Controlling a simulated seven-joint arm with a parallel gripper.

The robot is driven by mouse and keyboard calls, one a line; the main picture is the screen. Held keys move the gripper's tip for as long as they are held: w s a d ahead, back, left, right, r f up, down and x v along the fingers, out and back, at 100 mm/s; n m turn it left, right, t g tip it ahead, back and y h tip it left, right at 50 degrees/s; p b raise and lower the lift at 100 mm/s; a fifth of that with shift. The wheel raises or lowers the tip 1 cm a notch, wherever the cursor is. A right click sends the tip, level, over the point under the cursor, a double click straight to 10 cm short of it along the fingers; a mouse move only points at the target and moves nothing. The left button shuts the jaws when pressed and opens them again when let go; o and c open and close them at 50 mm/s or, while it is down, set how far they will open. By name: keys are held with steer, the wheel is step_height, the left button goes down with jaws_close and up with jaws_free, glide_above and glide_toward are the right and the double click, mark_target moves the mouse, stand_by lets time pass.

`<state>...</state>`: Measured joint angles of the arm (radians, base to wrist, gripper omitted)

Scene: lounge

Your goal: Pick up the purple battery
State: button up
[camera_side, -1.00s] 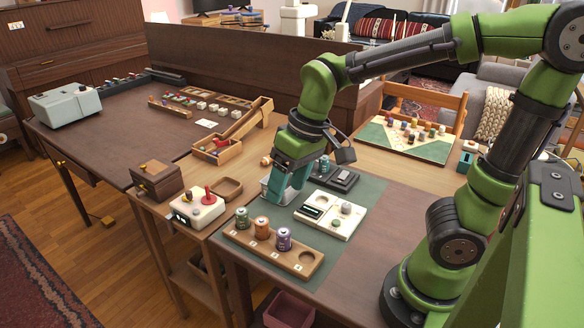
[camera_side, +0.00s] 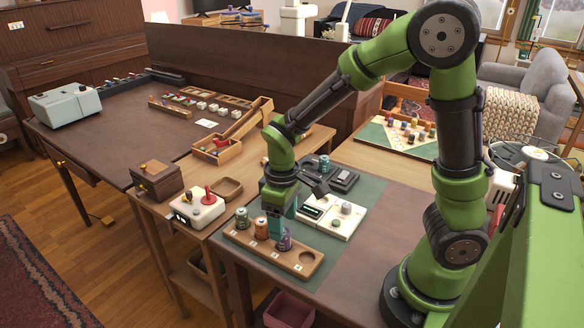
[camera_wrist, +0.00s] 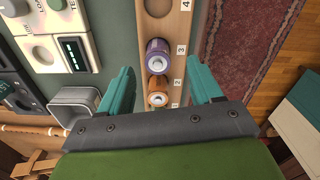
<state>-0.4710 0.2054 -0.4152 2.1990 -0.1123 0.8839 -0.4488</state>
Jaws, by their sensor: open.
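The purple battery (camera_side: 286,244) stands upright in a wooden rack (camera_side: 238,237), with the orange battery (camera_side: 261,229) and the green battery (camera_side: 242,215) in line to its left. In the wrist view the purple battery (camera_wrist: 157,57) is at the slot marked 3, just beyond the fingertips, and the orange battery (camera_wrist: 158,92) is at slot 2. My gripper (camera_side: 283,226) is above the rack, pointing down, its teal fingers partly hiding the purple battery's top. In the wrist view my gripper (camera_wrist: 162,76) is open and empty, the batteries' row running between its fingers.
The slot marked 4 (camera_side: 306,258) is empty. A white device (camera_side: 347,222) with a small display lies behind the rack, and a dark device (camera_side: 343,178) lies farther back. A grey metal bin (camera_wrist: 75,100) shows in the wrist view. A white joystick box (camera_side: 199,210) stands to the left.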

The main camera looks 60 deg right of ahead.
step_height(320, 180, down, 6)
steer(key=shift+w+d+r, duration=0.1)
steer(key=shift+d+r, duration=0.05)
stand_by(0.3)
jaws_close()
